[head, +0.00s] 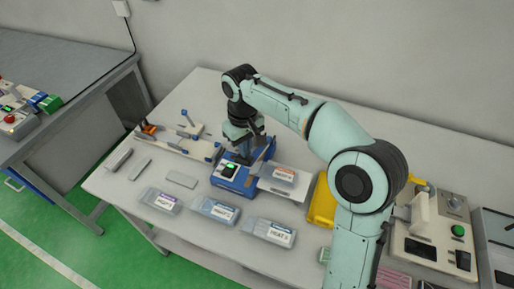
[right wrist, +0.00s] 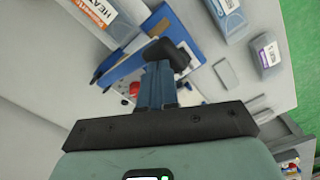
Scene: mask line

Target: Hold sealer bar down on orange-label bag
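The blue sealer (head: 231,182) stands mid-table with a small green-lit display. The orange-label bag (head: 283,176) lies on the white shelf at its right side. The bag also shows at the top left of the right wrist view (right wrist: 103,18). My right gripper (head: 244,154) points down over the sealer. In the right wrist view its fingers (right wrist: 160,75) are close together, with their tips at the black end of the sealer bar (right wrist: 176,52). I cannot tell whether they press it or only touch it. The bag's end nearest the bar is partly hidden. My left gripper is out of view.
Bags with purple (head: 158,201), blue (head: 216,210) and dark (head: 270,232) labels lie along the front of the table. A grey block (head: 182,179) is left of the sealer. A wooden fixture (head: 180,143) stands behind left. A yellow case (head: 321,203) and a machine (head: 435,235) are right.

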